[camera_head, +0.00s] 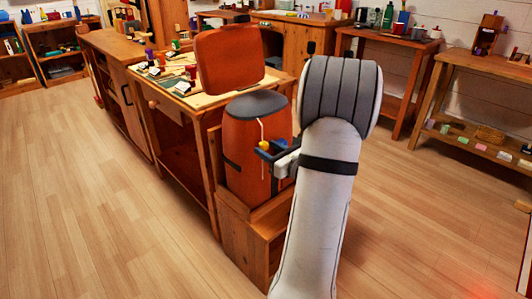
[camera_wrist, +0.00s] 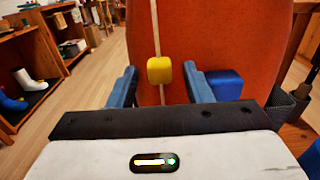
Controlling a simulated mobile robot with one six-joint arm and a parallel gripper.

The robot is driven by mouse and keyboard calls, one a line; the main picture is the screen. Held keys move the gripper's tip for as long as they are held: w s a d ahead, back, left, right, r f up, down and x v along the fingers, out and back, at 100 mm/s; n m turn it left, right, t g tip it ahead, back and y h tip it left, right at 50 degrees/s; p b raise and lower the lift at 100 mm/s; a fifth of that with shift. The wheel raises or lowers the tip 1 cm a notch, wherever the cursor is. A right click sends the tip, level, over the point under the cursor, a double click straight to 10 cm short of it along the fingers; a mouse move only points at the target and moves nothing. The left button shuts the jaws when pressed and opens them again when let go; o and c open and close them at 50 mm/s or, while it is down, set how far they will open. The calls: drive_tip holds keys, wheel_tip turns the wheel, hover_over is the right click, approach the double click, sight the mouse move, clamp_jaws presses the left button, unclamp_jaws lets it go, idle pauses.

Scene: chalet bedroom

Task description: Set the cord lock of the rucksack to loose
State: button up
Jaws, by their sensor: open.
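The orange rucksack (camera_head: 239,160) stands upright on a low wooden stand, with a dark grey top and its orange lid flap (camera_head: 228,60) raised above it. A pale cord (camera_wrist: 154,25) runs down its front and carries a yellow cord lock (camera_wrist: 160,70), which also shows small in the head view (camera_head: 264,146). My gripper (camera_wrist: 160,88) is open, one blue finger on each side of the cord just below the lock. Gaps show between the fingers and the lock. A blue block (camera_wrist: 225,84) sits on the rucksack behind the right finger. In the head view my gripper (camera_head: 264,152) is at the rucksack's front.
The wooden stand (camera_head: 250,240) is below the rucksack. A wooden workbench (camera_head: 170,120) with several small items adjoins it at the left. A dark strap (camera_wrist: 288,106) hangs at the right in the wrist view. The floor (camera_head: 90,220) at the left is clear.

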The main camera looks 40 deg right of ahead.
drive_tip(key=shift+w, duration=0.35)
clamp_jaws()
idle(0.3)
